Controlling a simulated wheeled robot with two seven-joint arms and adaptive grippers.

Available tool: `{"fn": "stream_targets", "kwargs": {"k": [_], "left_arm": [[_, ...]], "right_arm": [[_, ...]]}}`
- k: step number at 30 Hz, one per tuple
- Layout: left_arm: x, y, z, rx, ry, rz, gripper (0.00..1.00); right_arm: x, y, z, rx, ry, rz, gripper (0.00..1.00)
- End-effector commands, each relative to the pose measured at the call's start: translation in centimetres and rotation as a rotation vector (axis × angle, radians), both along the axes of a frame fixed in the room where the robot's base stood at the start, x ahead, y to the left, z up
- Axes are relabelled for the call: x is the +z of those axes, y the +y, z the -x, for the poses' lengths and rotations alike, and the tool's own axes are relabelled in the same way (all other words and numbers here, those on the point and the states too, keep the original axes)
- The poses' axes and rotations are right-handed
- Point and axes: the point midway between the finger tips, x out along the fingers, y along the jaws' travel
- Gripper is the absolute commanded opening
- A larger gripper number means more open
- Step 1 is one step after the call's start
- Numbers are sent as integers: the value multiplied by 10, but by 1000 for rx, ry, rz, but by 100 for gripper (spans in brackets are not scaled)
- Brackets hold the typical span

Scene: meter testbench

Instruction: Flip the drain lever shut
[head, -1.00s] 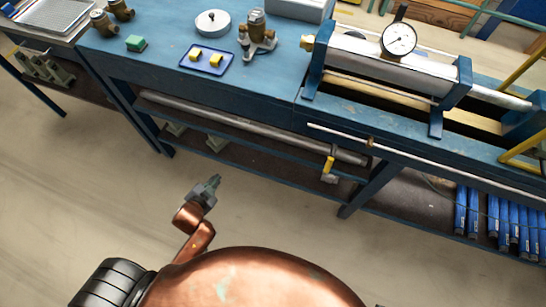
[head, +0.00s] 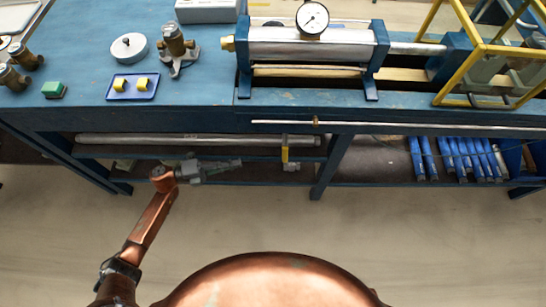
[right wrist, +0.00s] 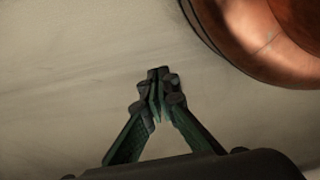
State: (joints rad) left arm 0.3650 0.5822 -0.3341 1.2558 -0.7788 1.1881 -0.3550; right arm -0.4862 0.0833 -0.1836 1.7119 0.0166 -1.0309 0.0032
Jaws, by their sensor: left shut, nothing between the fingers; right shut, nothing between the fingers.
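The drain lever (head: 284,152) is a small yellow handle hanging downward below the bench's front edge, at the middle of the head view. A thin dark stem shows above it. My left gripper (head: 236,165) reaches in from the left, shut and empty. It points right and appears left of the lever and a little lower, with a clear gap in the picture. My right gripper (right wrist: 157,90) shows only in the right wrist view. It is shut and empty over bare floor, and no lever shows there.
The blue bench (head: 200,112) carries a silver cylinder (head: 310,43) with a dial gauge (head: 312,17). A thin rod (head: 400,125) runs along its front. A long grey pipe (head: 190,140) and blue tubes (head: 455,158) lie underneath. The floor (head: 420,235) in front is clear.

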Motion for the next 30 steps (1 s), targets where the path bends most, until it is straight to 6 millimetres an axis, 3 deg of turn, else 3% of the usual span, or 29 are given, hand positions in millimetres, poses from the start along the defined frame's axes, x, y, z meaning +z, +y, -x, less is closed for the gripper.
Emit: {"fn": "stream_targets", "kwargs": {"k": [14, 20, 30], "left_arm": [[0, -5, 2, -18, -3, -2, 0], [1, -34, -4, -18, -5, 1, 0], [2, -102, -18, -18, -4, 0, 0]], "right_arm": [[0, 1, 0, 0, 0, -1, 0], [10, 4, -5, 1, 0, -5, 0], [43, 13, -17, 1, -1, -16, 0]]}}
